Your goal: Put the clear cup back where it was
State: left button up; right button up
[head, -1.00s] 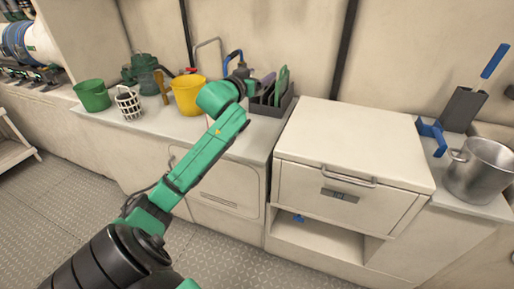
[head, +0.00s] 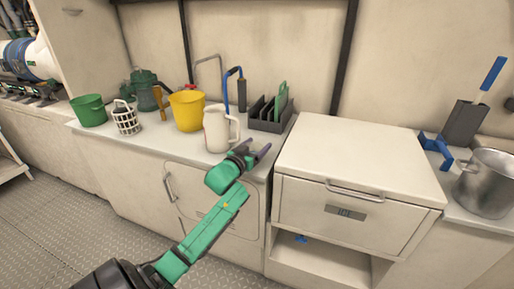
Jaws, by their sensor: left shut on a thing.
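My left gripper (head: 257,152) is over the front edge of the counter, to the right of a white jug and left of the white box unit. It is shut on a small greyish thing that I take to be the clear cup; its outline is hard to make out against the fingers. My green forearm comes up from the lower left and hides part of the cabinet front. My right gripper is not in view.
On the counter (head: 150,138) stand a green bucket (head: 89,111), a white basket (head: 126,118), a yellow bucket (head: 187,111), the white jug (head: 217,130) and a dark rack (head: 270,122) with a green board. A steel pot (head: 488,184) stands at the right.

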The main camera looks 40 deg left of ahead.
pick_arm(q)
jog(key=o, duration=1.3)
jog(key=shift+o, duration=0.2)
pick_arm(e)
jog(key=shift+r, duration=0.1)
pick_arm(q)
jog(key=shift+r, duration=0.15)
jog(key=shift+s+d, duration=0.1)
jog(key=shift+s, duration=0.25)
jog(key=p+v, duration=0.1)
jog(key=v, duration=1)
jog(key=shift+s+p, duration=0.2)
jog(key=shift+p, duration=0.2)
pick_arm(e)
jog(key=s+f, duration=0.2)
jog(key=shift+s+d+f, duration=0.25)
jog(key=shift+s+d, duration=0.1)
